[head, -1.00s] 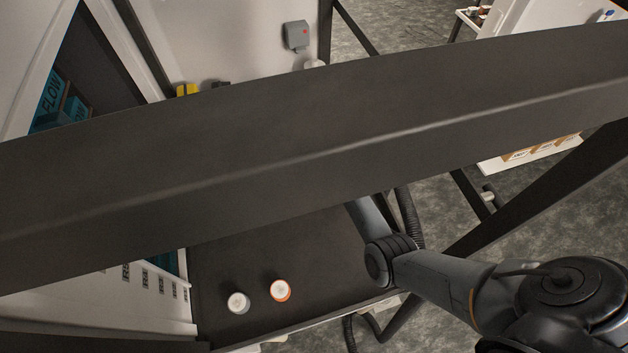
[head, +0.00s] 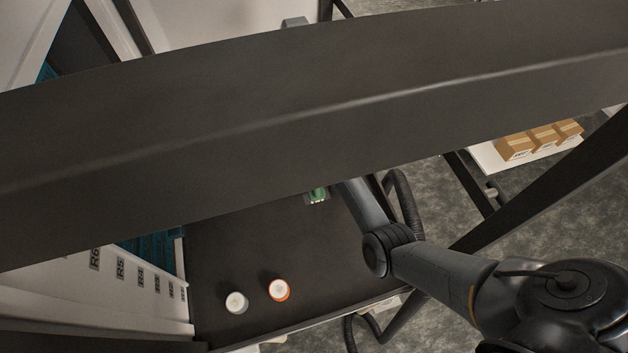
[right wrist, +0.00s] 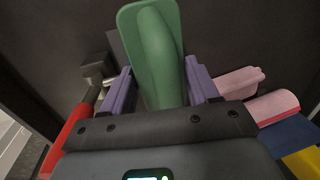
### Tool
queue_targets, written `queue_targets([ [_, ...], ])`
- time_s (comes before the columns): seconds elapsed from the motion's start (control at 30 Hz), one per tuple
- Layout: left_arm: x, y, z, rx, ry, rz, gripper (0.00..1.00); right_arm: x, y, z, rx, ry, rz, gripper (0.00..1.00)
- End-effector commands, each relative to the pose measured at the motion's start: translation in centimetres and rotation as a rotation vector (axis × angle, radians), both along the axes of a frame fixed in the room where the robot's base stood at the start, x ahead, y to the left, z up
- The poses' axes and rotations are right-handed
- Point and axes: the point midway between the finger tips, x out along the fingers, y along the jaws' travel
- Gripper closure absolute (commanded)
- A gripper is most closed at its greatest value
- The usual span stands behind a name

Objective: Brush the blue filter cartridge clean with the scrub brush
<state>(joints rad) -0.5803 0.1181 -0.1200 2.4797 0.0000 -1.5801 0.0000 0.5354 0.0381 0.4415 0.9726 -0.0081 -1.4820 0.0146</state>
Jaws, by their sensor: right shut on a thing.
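In the right wrist view my right gripper (right wrist: 158,82) has its two purple fingers shut on a green thing (right wrist: 152,38). It looks like the scrub brush's handle or back; its bristles are not visible. A blue piece (right wrist: 290,136) shows at the lower right of that view, largely cut off; I cannot tell whether it is the filter cartridge. In the head view, a dark beam hides most of the bench, and the right hand is largely behind it. A small green-lit part (head: 318,194) shows at the beam's lower edge. My left gripper is not in view.
Two round containers, one white-topped (head: 236,302) and one orange-rimmed (head: 279,290), stand on the dark bench top (head: 215,235). The bench around them is clear. In the right wrist view, red (right wrist: 70,135), pink (right wrist: 240,82) and yellow (right wrist: 303,163) pieces lie beside the gripper.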

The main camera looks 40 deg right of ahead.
Motion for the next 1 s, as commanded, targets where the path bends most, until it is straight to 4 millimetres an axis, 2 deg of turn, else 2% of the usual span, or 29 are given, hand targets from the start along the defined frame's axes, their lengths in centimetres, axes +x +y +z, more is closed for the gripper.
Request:
queue_targets([
  [0.17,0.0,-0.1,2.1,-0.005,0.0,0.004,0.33,0.1,-0.2,2.2,-0.003,-0.004,-0.003,0.89],
  [0.53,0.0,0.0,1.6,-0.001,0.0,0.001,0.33,0.2,-0.1,5.2,-0.002,-0.004,-0.004,0.89],
  [1.0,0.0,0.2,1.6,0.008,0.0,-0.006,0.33,0.2,0.0,5.8,0.0,-0.003,-0.004,0.89],
])
